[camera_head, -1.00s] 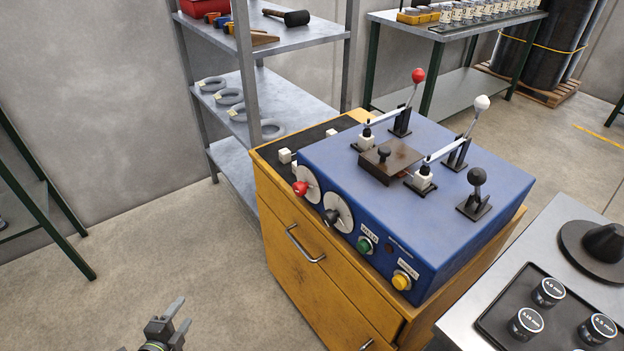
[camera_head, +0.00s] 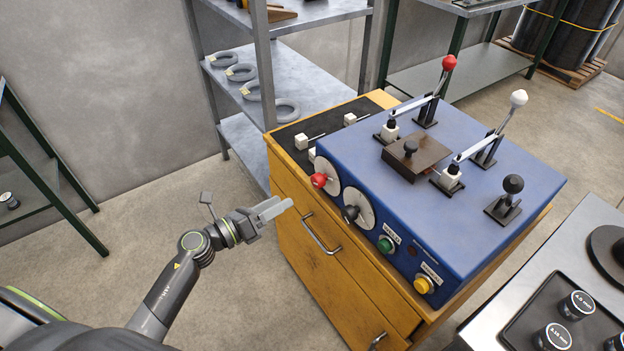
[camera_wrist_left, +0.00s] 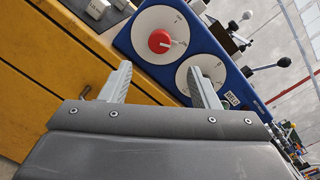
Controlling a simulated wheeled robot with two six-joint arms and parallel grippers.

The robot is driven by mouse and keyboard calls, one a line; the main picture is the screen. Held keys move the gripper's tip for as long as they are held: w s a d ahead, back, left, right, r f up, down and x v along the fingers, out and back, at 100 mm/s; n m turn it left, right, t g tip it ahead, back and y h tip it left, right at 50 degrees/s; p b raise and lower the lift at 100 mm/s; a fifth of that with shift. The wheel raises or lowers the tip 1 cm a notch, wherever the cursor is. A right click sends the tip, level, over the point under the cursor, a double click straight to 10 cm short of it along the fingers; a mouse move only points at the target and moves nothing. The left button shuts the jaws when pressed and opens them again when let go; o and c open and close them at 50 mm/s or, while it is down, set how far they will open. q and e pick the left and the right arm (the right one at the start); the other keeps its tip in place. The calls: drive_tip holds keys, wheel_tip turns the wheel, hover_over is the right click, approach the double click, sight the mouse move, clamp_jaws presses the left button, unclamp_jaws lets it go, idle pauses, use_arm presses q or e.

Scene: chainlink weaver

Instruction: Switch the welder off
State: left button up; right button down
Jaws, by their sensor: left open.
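The welder (camera_head: 440,190) is a blue box on a yellow cabinet in the head view. Its front has a dial with a red knob (camera_head: 319,180), a dial with a black knob (camera_head: 351,214), a green button (camera_head: 385,245) and a yellow button (camera_head: 423,285). My left gripper (camera_head: 283,207) is open and empty, left of the dials and apart from them. In the left wrist view the red knob (camera_wrist_left: 160,41) shows beyond and between the open fingers (camera_wrist_left: 160,85). The black-knob dial (camera_wrist_left: 202,76) is partly hidden behind the right finger. My right gripper is not in view.
The yellow cabinet (camera_head: 292,237) has bar handles that stick out. Levers with red, white and black knobs rise from the welder's top. A metal shelf (camera_head: 291,77) with rings stands behind. A steel table (camera_head: 500,325) with labelled jars is at right.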

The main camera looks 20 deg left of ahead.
sight(314, 183)
use_arm(q)
drive_tip(key=p+x, duration=0.1)
drive_tip(key=x, duration=0.8)
drive_tip(key=shift+w+d, duration=0.15)
drive_tip(key=shift+w, duration=0.1)
drive_tip(key=shift+w+d+f, duration=0.1)
drive_tip(key=shift+w+d, duration=0.15)
drive_tip(key=shift+w, duration=0.1)
drive_tip(key=c, duration=1)
